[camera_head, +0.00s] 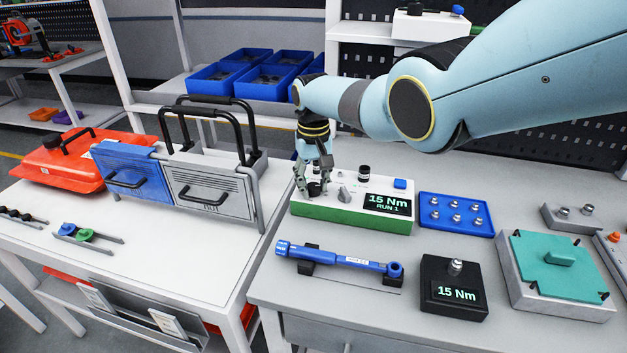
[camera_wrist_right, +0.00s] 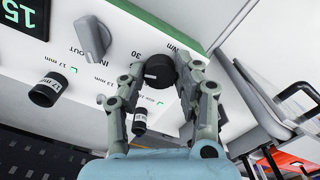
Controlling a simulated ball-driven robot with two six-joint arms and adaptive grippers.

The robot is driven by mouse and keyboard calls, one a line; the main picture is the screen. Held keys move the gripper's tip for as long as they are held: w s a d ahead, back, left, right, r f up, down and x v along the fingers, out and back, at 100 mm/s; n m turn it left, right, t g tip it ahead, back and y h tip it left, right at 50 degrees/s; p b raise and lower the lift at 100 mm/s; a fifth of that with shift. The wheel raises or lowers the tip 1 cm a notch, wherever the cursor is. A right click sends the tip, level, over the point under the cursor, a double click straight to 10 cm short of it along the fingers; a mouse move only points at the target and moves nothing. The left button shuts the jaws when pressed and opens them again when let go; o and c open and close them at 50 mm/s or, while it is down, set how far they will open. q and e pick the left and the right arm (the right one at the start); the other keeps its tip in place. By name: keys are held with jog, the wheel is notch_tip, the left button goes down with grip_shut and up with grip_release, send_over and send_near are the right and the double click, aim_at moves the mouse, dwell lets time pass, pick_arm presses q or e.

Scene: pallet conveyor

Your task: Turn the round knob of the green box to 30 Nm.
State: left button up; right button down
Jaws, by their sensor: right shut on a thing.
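The green box (camera_head: 335,218) has a white top and a green lower edge and stands on the bench. Its display (camera_head: 388,204) reads "15 Nm RUN 1". My right gripper (camera_head: 313,190) reaches down onto the left end of the box. In the right wrist view, its fingers are closed around the black round knob (camera_wrist_right: 160,71), beside the printed "30" and "Nm". My left gripper is not in view.
Black sockets (camera_wrist_right: 48,88) stand on the box top near the knobs. A blue tray (camera_head: 455,229) lies to the right. A blue torque wrench (camera_head: 340,260) on a stand and a black tester (camera_head: 453,300) reading "15 Nm" lie in front.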

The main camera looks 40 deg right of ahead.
aim_at(313, 185)
jog(key=shift+m, duration=1.6)
jog(key=c, duration=0.9)
grip_release()
jog(key=shift+c, duration=0.2)
jog(key=shift+r, duration=0.1)
notch_tip(313, 185, up, 12)
